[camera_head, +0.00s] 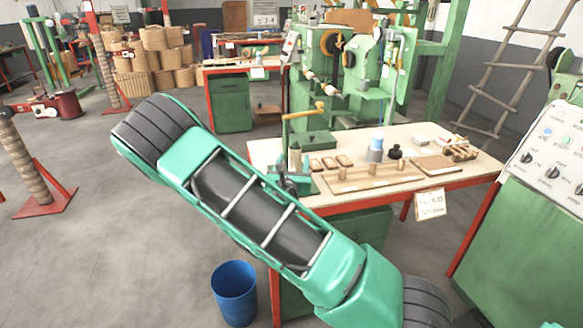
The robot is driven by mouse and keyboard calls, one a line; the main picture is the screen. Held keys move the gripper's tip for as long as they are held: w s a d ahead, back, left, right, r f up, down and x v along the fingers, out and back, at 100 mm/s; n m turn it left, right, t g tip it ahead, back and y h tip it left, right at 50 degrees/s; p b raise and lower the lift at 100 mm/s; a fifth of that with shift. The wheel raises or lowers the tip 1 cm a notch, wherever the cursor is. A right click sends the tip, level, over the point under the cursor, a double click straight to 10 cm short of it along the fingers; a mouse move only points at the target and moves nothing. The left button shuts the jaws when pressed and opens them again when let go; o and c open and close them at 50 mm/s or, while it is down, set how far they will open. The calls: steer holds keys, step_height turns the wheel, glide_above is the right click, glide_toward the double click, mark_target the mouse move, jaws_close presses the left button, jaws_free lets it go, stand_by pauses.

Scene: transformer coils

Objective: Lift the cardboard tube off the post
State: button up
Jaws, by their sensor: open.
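My green and black arm link (260,205) crosses the middle of the head view from upper left to lower right. I cannot make out my gripper or its fingertips. On the workbench (460,178), a wooden board (345,184) carries short, light brown upright cylinders, one of them near its middle (373,169). They are too small to tell cardboard tube from post. At the far left, a tall brown ribbed column (22,160) stands upright on a red base. A similar column (105,65) stands farther back.
The bench also holds a blue-capped bottle (376,146), a dark small object (395,152) and a green vice-like tool with a yellow handle (302,115). A blue bin (234,292) stands on the floor. A control panel (552,150) is at right.

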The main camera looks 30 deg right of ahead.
steer(key=x, duration=1)
steer(key=shift+w+f, duration=0.1)
steer(key=shift+w, duration=0.1)
steer(key=c, duration=1.4)
